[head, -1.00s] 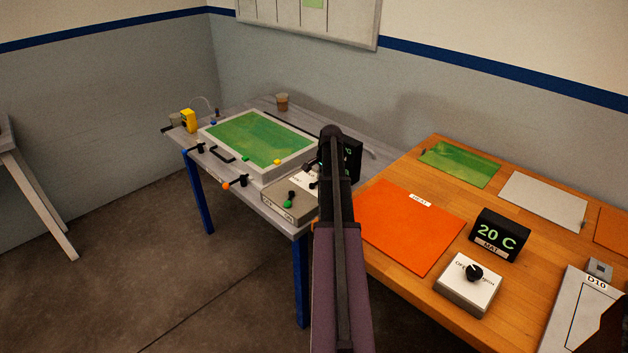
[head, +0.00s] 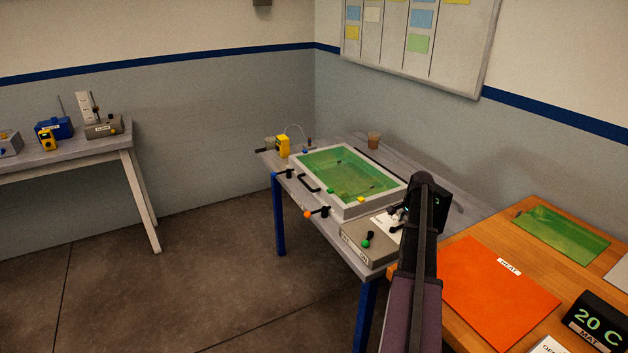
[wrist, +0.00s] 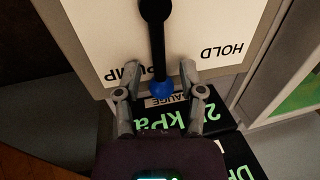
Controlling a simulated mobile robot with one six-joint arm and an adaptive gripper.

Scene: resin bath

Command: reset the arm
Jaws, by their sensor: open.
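My gripper (wrist: 160,68) shows in the wrist view with its two fingers spread. A black lever (wrist: 155,30) with a blue knob (wrist: 162,90) reaches down into the gap between them; I cannot tell whether the fingers touch it. The lever sits on a white panel (wrist: 205,25) lettered PUMP and HOLD, seen upside down. A dark gauge (wrist: 188,115) reading in kPa lies beyond the fingers. In the head view my gripper (head: 396,213) is small and partly hidden by my arm, above the right end of the grey table.
A white-framed bath with green liquid (head: 322,198) stands on the grey table, with a green-knobbed control box (head: 372,254) in front. The wooden table at right holds an orange mat (head: 500,290), a green sheet (head: 560,235) and a 20 C display (head: 597,322). Floor at left is clear.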

